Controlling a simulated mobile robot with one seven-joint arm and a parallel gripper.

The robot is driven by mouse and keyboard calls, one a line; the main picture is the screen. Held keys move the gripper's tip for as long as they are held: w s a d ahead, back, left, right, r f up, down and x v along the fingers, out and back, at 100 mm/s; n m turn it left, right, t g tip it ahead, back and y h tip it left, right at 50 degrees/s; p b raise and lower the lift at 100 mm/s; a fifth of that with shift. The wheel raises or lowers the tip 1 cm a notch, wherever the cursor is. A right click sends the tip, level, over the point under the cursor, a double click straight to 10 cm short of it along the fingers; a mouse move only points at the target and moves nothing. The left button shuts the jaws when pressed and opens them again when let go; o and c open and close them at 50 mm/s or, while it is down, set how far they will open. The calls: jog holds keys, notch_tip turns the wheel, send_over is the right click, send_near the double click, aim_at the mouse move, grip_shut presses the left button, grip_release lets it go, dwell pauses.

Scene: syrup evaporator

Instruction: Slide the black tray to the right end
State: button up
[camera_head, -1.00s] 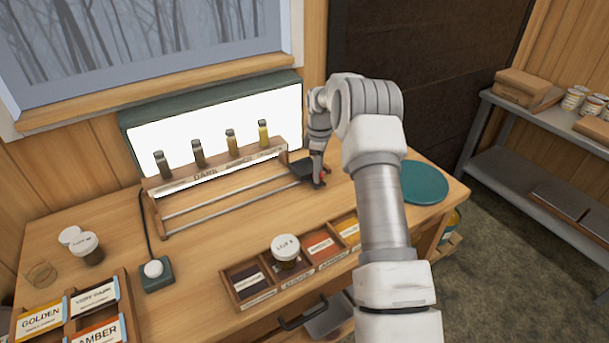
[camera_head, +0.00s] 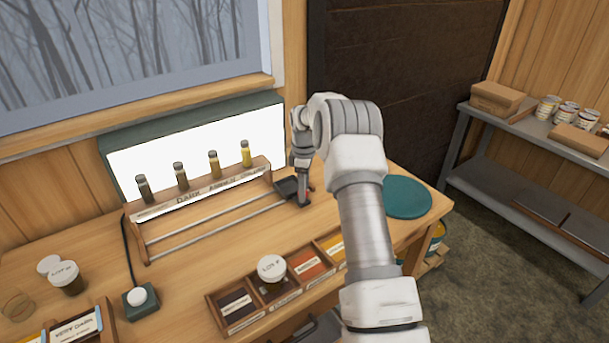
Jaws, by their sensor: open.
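The black tray (camera_head: 286,187) sits at the right end of the two metal rails (camera_head: 215,229), which run in front of the wooden rack (camera_head: 170,203). My gripper (camera_head: 303,202) is low at the tray's right side, pointing down, with its jaws open. The fingertips are small and partly dark, and I cannot tell whether they touch the tray. My arm hides part of the area right of the tray.
Several sample bottles (camera_head: 214,164) stand on the rack before a lit panel (camera_head: 200,150). A lidded jar (camera_head: 271,271) stands in a divided label box (camera_head: 240,303). A teal disc (camera_head: 406,197) lies right of my arm. A button box (camera_head: 139,300) is front left.

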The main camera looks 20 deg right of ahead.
notch_tip(320, 180, up, 17)
jog(key=shift+r, duration=0.15)
dwell(0.5)
jog(key=s+a+r+m+t, duration=0.1)
jog(key=s+a+r+m, duration=0.2)
jog(key=s+a+r, duration=0.4)
jog(key=s+a+r+m+t, duration=0.2)
jog(key=s+a+r, duration=0.2)
jog(key=s+r, duration=0.5)
jog(key=s+a+f+m+t, duration=0.1)
jog(key=s+f+m, duration=0.1)
jog(key=s, duration=0.5)
jog(key=s+a+f+m, duration=0.2)
jog(key=s+f, duration=0.1)
jog(key=s, duration=0.5)
jog(key=s+a+f+m+t, duration=0.1)
jog(key=s+a+f+m, duration=0.1)
jog(key=s, duration=0.5)
jog(key=shift+s+f+t, duration=0.25)
jog(key=shift+s+t, duration=0.05)
jog(key=shift+s, duration=0.1)
jog(key=shift+a, duration=0.1)
